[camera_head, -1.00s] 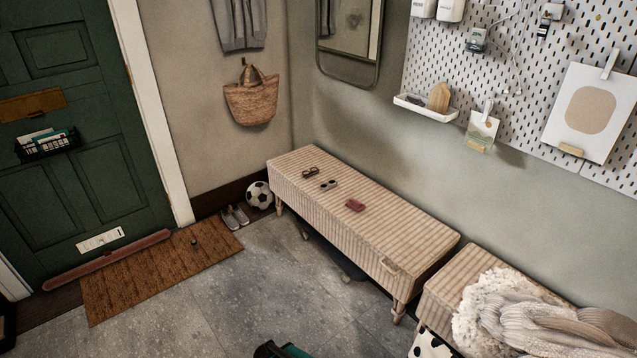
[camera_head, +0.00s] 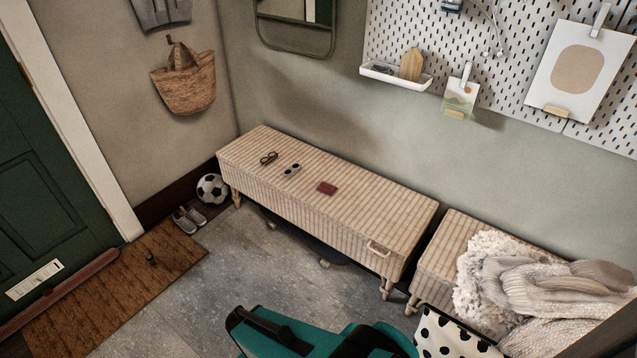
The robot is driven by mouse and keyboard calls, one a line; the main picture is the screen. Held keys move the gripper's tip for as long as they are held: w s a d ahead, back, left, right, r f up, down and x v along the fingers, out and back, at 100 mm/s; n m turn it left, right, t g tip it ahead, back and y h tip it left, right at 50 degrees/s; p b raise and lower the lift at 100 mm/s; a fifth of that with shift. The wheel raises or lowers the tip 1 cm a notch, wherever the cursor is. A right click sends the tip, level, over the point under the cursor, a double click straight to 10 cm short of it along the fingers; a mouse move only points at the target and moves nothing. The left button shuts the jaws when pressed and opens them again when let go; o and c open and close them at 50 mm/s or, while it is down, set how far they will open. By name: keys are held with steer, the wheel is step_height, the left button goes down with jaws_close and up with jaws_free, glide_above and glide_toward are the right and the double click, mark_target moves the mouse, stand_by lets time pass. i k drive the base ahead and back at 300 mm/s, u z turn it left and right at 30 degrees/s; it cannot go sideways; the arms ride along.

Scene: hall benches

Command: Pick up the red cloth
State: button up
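The red cloth (camera_head: 327,188) is a small, dark red, folded-looking piece. It lies flat on top of the long striped bench (camera_head: 360,212), near the middle of its length, with bare bench around it. Nothing covers it. My gripper is not in view, so its distance from the cloth and its opening cannot be seen.
Sunglasses (camera_head: 291,169) and glasses (camera_head: 269,158) lie left of the cloth. A second bench (camera_head: 436,262) bears a fluffy throw (camera_head: 481,270). A teal and black bag-like object (camera_head: 285,335) and a polka-dot bag (camera_head: 445,338) stand in front. Grey floor (camera_head: 240,270) is clear left of them.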

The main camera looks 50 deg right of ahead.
mark_target(329, 190)
steer(key=z, duration=0.2)
steer(key=i, duration=1.4)
steer(key=z, duration=0.15)
